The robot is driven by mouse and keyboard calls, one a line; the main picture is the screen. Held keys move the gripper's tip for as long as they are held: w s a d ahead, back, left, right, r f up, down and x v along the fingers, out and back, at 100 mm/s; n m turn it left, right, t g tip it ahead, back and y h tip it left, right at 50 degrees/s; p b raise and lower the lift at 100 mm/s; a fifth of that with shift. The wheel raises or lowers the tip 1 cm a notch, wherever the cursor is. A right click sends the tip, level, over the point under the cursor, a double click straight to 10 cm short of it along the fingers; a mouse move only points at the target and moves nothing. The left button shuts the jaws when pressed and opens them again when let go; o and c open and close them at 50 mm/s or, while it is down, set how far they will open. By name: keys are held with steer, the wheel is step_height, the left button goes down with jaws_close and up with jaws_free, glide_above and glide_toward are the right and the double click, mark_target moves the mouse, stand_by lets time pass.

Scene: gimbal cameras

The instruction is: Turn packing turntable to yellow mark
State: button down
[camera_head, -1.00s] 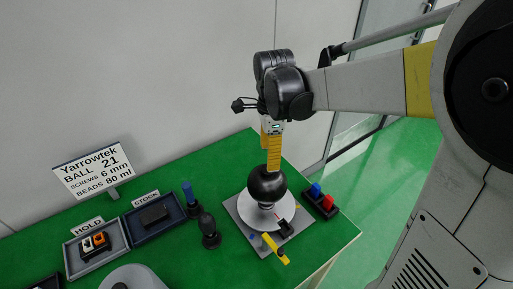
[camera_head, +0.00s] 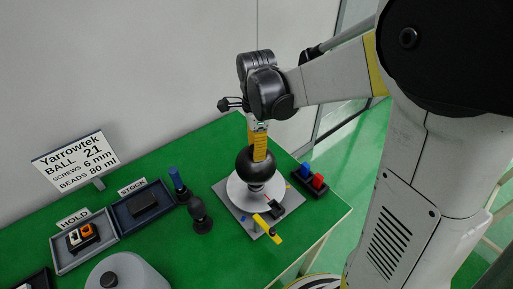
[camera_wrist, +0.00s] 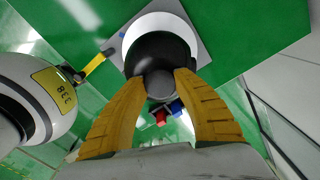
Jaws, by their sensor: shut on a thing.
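The packing turntable is a white disc (camera_head: 235,193) on a square grey plate (camera_head: 236,218). A large black ball (camera_head: 252,166) with a grey round knob (camera_wrist: 158,84) sits on the disc. My gripper (camera_wrist: 160,82) has two yellow ribbed fingers, one on each side of the knob, and is shut on it. In the head view my gripper (camera_head: 260,152) comes down onto the ball from above. A yellow bar (camera_head: 267,229) crosses the front edge of the plate, near a small black block (camera_head: 276,209) at the disc's edge. A mark under the ball is hidden.
Right of the plate is a black holder with blue and red blocks (camera_head: 317,181). To the left stand a black knobbed post (camera_head: 201,217), a blue-topped post (camera_head: 177,181), the STOCK tray (camera_head: 122,222) and the HOLD tray (camera_head: 66,262). The green table's right edge is close.

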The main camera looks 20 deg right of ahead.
steer(key=shift+n, duration=0.4)
steer(key=n+p, duration=0.1)
steer(key=n, duration=0.4)
steer(key=shift+n, duration=0.3)
steer(key=n, duration=0.5)
steer(key=shift+n, duration=0.4)
steer(key=c, duration=0.9)
jaws_free()
steer(key=shift+c, duration=0.2)
steer(key=shift+w, duration=0.1)
